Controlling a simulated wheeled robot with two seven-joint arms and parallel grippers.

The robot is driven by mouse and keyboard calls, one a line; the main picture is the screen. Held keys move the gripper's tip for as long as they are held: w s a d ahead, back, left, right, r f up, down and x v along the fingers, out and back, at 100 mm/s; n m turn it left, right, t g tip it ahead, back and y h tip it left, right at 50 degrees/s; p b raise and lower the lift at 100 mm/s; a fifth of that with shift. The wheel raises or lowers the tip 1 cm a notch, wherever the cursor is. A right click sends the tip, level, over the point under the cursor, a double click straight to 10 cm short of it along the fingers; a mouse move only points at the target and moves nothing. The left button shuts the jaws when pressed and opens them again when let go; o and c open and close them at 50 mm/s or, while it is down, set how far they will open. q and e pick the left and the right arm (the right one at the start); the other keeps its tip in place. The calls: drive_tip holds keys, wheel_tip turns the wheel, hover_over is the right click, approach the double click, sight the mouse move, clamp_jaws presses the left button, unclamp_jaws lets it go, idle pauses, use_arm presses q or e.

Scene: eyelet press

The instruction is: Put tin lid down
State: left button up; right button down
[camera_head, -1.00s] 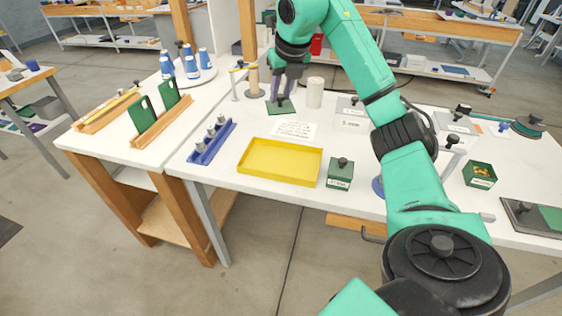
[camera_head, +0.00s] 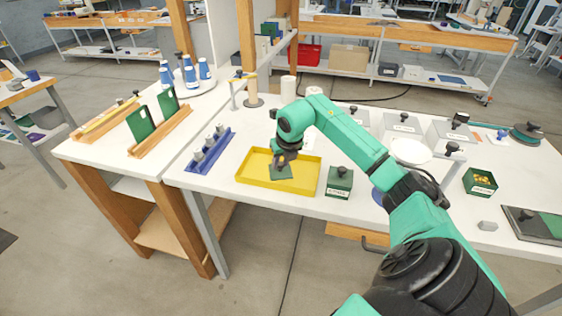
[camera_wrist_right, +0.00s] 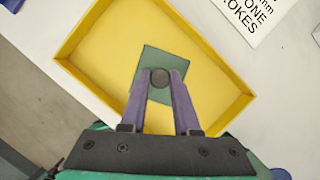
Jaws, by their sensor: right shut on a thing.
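The tin lid (camera_head: 283,173) is a small flat dark green square with a round dark knob. My right gripper (camera_head: 284,158) is shut on its knob, over the yellow tray (camera_head: 249,180). In the right wrist view, the lid (camera_wrist_right: 152,62) lies inside the tray's outline, turned relative to the tray walls (camera_wrist_right: 215,63). The purple fingers of the right gripper (camera_wrist_right: 160,80) close on the knob. I cannot tell whether the lid touches the tray floor. My left gripper is not in view.
A printed card (camera_wrist_right: 255,15) lies behind the tray. An open green tin (camera_head: 480,181) with small yellow pieces stands farther right.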

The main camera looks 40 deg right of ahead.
drive_tip(key=c, duration=0.6)
unclamp_jaws()
drive_tip(key=shift+c, duration=0.2)
drive_tip(key=b+v, duration=0.1)
drive_tip(key=v, duration=1.1)
drive_tip(key=shift+r, duration=0.1)
